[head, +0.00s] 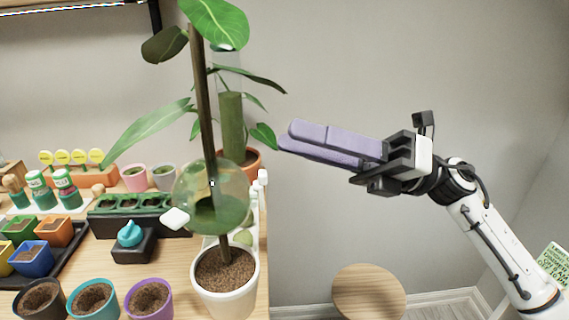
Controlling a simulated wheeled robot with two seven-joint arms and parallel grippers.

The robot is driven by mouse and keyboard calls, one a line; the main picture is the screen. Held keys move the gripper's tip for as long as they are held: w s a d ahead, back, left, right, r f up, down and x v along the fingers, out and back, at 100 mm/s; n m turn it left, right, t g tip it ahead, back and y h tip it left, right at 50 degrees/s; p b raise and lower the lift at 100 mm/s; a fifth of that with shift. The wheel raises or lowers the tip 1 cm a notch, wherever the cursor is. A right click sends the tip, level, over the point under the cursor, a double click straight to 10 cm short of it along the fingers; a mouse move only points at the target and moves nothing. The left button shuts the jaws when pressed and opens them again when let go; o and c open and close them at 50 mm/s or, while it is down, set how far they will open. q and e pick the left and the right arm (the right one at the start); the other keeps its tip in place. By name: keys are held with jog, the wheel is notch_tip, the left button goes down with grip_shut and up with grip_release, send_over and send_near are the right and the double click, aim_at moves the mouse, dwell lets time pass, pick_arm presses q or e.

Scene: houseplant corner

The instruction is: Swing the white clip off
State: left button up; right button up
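A small white clip (174,218) sits at the lower left side of a clear, greenish globe (228,187). The globe is around the brown stem (202,95) of a tall plant in a white pot (225,283). A dark mass shows in the globe's lower half. My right gripper (286,136) has purple fingers pointing left. It is in the air right of the plant and above the globe, apart from both. Its fingers lie close together with no visible gap and nothing between them. My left gripper is not in view.
Small soil-filled pots, including a purple one (149,299), line the table front. A dark stand with a teal piece (130,233) is left of the globe. Another plant in a terracotta pot (247,162) stands behind. A round wooden stool (368,293) is below right.

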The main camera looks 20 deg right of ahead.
aim_at(261, 190)
jog(key=s+d+r+n+g+h, duration=0.2)
jog(key=s+d+n+h, duration=0.3)
jog(key=n+h, duration=0.35)
jog(key=p+x, duration=0.2)
jog(key=x, duration=0.8)
jog(key=shift+r+n, duration=0.15)
jog(key=shift+n, duration=0.2)
jog(key=shift+a+y, duration=0.1)
jog(key=shift+y, duration=0.15)
grip_shut()
